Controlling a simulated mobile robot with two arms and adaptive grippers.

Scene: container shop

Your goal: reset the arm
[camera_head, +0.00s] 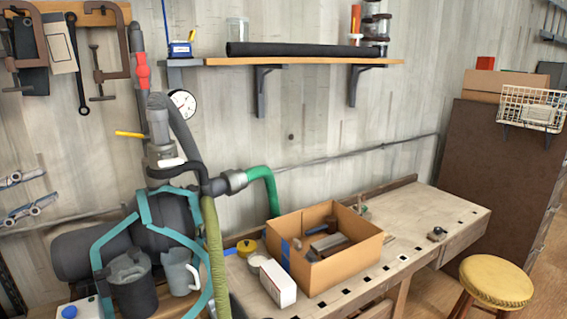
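My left gripper (42,188) reaches in at the left edge of the head view. Its two silvery fingers point right, one above the other, with a clear gap between them. It is open and nothing shows between the fingers. It appears in front of the plank wall, below the hanging clamps and left of the machine with the teal frame. The rest of the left arm is out of the picture. My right gripper and arm are not in view.
The teal-framed machine (146,215) with hoses stands right of the gripper. A grey pitcher (180,273) and a dark mug (133,290) are in front of it. A workbench (430,215) holds an open cardboard box (345,266). A yellow stool (497,280) stands at right.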

